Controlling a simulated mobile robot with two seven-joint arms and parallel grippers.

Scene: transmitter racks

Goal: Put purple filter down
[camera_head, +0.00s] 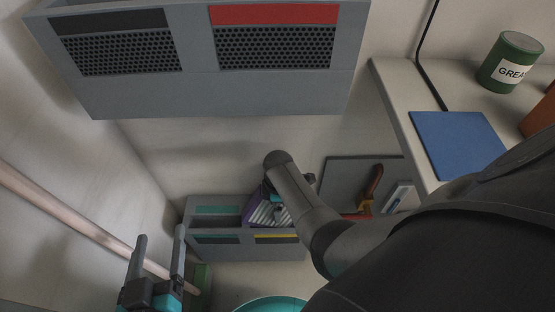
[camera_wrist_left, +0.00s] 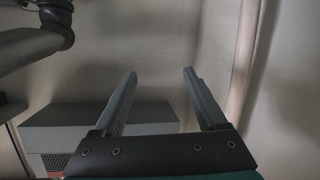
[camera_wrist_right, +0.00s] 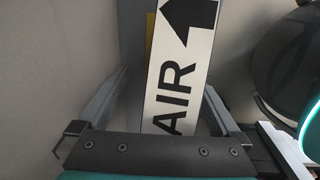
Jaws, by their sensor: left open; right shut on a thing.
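The purple filter (camera_head: 254,213), with a pale striped face, is tilted at the right-hand, yellow-labelled part of the low grey box (camera_head: 255,253). In the right wrist view its white side (camera_wrist_right: 178,75) shows the word AIR and a black arrow. My right gripper (camera_wrist_right: 165,88) is shut on the filter, which lies between its fingers; in the head view my right arm covers much of both. I cannot tell whether the filter rests on the box. My left gripper (camera_head: 160,236) is open and empty, left of the box.
A grey vented rack (camera_head: 210,95) with black and red labels hangs above. At right, a shelf holds a blue panel (camera_head: 458,142) and a green grease can (camera_head: 508,62).

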